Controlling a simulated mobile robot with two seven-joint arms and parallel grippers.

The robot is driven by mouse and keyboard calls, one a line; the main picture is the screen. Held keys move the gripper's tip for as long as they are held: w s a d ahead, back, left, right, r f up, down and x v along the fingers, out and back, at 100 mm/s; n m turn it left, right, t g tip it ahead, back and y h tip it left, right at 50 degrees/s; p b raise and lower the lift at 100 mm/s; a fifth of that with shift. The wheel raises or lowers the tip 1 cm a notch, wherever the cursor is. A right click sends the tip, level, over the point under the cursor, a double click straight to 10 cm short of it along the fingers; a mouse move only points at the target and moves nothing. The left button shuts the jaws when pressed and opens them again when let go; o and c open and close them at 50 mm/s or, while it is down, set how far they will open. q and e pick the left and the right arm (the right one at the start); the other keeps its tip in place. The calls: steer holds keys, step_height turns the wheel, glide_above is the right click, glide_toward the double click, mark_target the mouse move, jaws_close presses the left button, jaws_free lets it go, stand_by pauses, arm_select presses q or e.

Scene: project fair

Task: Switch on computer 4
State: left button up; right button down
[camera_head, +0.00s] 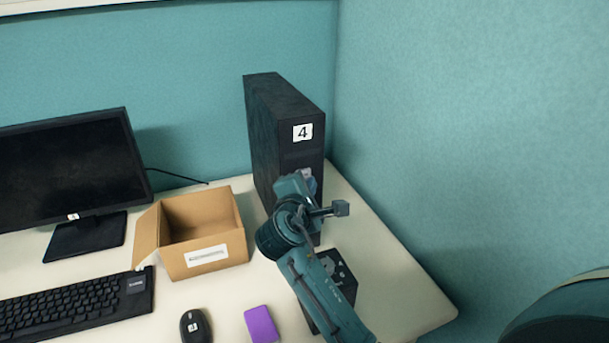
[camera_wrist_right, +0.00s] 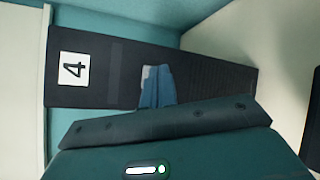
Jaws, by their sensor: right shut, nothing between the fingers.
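The computer tower marked 4 (camera_head: 262,125) stands upright at the back of the desk, near the corner of the teal partitions. Its white label faces forward. My right gripper (camera_head: 304,178) is in front of the tower's front face, below the label, and hides the lower part of it. In the right wrist view the tower (camera_wrist_right: 205,85) lies sideways in the picture, with the closed blue-grey fingers (camera_wrist_right: 155,84) over its front. Whether the fingertips touch it cannot be told, and no power button is clearly visible. The monitor (camera_head: 70,165) has a dark screen. My left gripper is out of view.
An open cardboard box (camera_head: 206,250) stands left of my right arm. A keyboard (camera_head: 75,305), a mouse (camera_head: 195,326) and a purple object (camera_head: 261,325) lie in front. A dark object (camera_head: 341,278) is partly hidden by my arm. The desk's right side (camera_head: 385,275) is clear.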

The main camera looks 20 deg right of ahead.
steer(key=shift+w, duration=0.1)
steer(key=shift+w+r+p, duration=0.1)
steer(key=shift+w+p, duration=0.2)
steer(key=shift+p, duration=0.05)
steer(key=shift+w+d, duration=0.1)
steer(key=shift+w, duration=0.35)
stand_by(0.5)
steer(key=shift+s+p, duration=0.45)
steer(key=shift+p, duration=0.2)
steer(key=shift+s, duration=0.4)
steer(key=shift+s+p, duration=0.1)
steer(key=shift+p, duration=0.2)
